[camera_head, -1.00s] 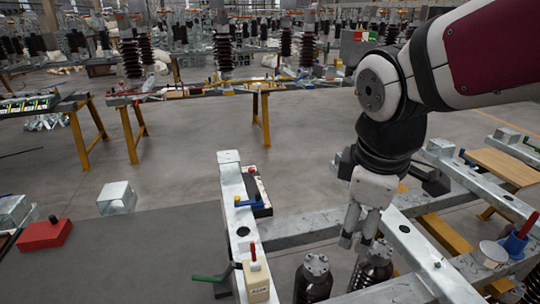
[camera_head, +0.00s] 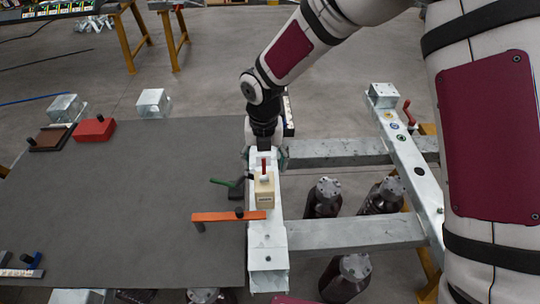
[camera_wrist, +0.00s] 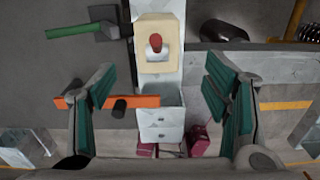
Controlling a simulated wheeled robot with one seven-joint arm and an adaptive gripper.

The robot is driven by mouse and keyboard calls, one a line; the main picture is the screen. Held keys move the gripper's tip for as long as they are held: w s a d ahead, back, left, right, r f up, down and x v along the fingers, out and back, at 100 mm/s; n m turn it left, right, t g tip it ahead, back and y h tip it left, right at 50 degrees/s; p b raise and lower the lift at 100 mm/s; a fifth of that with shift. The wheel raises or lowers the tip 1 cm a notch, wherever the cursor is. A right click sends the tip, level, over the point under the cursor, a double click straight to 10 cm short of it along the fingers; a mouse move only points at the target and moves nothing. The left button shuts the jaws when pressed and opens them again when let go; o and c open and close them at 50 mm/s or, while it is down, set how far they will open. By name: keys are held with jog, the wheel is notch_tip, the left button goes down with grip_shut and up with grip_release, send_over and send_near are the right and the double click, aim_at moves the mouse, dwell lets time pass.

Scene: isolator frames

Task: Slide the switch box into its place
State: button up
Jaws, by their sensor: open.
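The switch box is most likely the cream box with a red lever (camera_head: 264,192); it stands upright on a pale metal beam (camera_head: 267,257). In the wrist view the cream box (camera_wrist: 158,56) is at the top centre, its red knob facing the camera. My gripper (camera_head: 265,155) is over the beam, just behind the box in the head view. In the wrist view my open gripper (camera_wrist: 160,88) has its green-padded fingers wide apart, left and right of the beam, with nothing between the pads. The fingertips are partly hidden in the head view.
Dark insulators (camera_head: 323,198) stand among the frame beams at right. The grey table (camera_head: 120,210) is mostly bare.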

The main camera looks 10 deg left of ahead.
aim_at(264, 184)
jog(key=shift+s+a+f, duration=0.1)
jog(key=shift+a+f, duration=0.05)
jog(key=shift+f, duration=0.6)
jog(key=f+b, duration=0.1)
jog(key=f, duration=0.3)
jog(key=f+b, duration=0.2)
jog(key=f, duration=0.2)
jog(key=shift+w+f, duration=0.2)
jog(key=shift+f, duration=0.1)
jog(key=shift+s+f, duration=0.15)
jog(key=shift+f, duration=0.25)
grip_shut()
